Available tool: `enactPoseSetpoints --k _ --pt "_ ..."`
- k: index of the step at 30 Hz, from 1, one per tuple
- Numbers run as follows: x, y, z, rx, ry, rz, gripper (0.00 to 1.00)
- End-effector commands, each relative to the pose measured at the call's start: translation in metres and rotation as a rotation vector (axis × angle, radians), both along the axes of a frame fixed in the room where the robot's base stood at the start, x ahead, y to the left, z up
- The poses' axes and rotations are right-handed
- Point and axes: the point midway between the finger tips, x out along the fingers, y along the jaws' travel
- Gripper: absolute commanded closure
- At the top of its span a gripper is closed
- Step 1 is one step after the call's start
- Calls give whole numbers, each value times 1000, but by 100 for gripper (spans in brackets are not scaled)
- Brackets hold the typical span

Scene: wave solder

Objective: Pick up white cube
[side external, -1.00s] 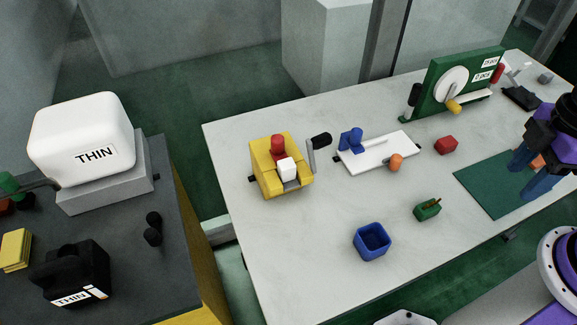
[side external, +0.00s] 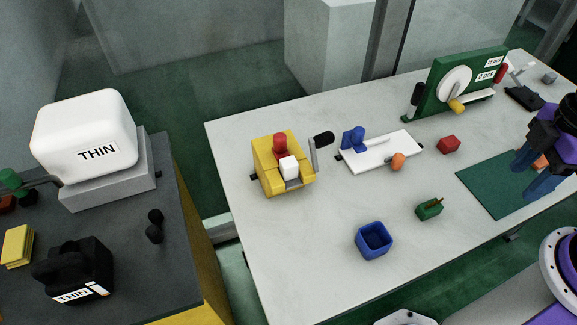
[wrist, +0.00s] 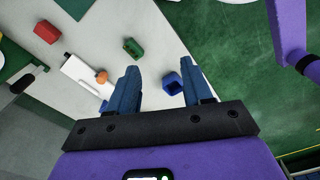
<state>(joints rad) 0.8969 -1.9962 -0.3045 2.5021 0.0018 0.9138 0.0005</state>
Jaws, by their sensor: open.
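A white cube (side external: 289,167) sits in the front recess of a yellow machine block (side external: 268,180) with a red knob on top, at the left part of the table in the side view. My gripper (side external: 535,178) is at the right side of the table, over the dark green mat, far from the cube. Its two blue fingers are apart with nothing held between them. In the wrist view my gripper (wrist: 158,80) shows spread fingers, and the white cube is not visible there.
A blue open box (side external: 374,240), a green block (side external: 429,209), a red block (side external: 449,144) and a white plate with blue fixture (side external: 385,155) stand between. A black-handled lever (side external: 323,138) rises beside the yellow block. The green panel (side external: 470,80) stands at the back.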

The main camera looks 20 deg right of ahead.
Motion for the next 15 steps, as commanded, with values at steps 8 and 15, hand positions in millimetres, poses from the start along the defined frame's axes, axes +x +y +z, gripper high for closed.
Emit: enactPoseSetpoints --k 8,15 --pt "0 0 0 0 0 0 31" --pt "7 8 3 -2 3 -19 31"
